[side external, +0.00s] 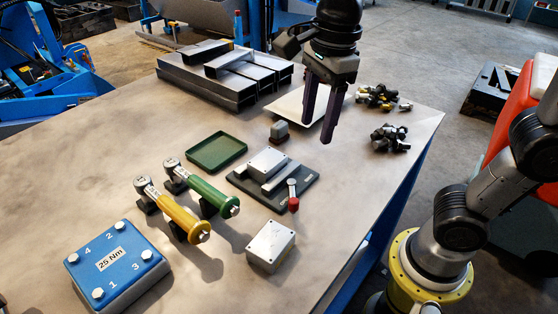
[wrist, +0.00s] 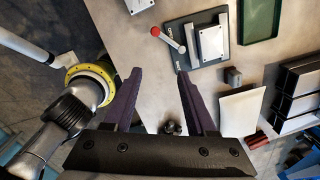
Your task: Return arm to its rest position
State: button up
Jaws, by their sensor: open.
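My gripper (side external: 321,107) hangs above the table near its far right part, with its two dark purple fingers pointing down. It is open and empty. In the wrist view the fingers (wrist: 156,75) stand apart with only bare table and floor between their tips. A dark fixture plate (side external: 308,186) with a silver block on it and a red-tipped lever (side external: 293,196) lies on the table, left of and below the gripper. The same plate shows at the top of the wrist view (wrist: 222,57).
The table (side external: 120,160) also holds a green tray (side external: 217,152), a yellow torque tool (side external: 178,214), a green one (side external: 207,192), a blue 25 Nm block (side external: 118,265), a silver box (side external: 271,246), stacked metal channels (side external: 225,78), a white sheet (side external: 300,103) and piles of fittings (side external: 390,138).

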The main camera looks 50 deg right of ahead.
jog(key=s+d+f+n+t, duration=0.2)
jog(key=s+d+f+n, duration=0.1)
jog(key=n, duration=0.8)
jog(key=s+d+f+n+t, duration=0.2)
jog(key=s+d+n, duration=0.3)
jog(key=n, duration=0.6)
jog(key=shift+s+f+t, duration=0.3)
jog(key=shift+s+f, duration=0.35)
jog(key=shift+s, duration=0.2)
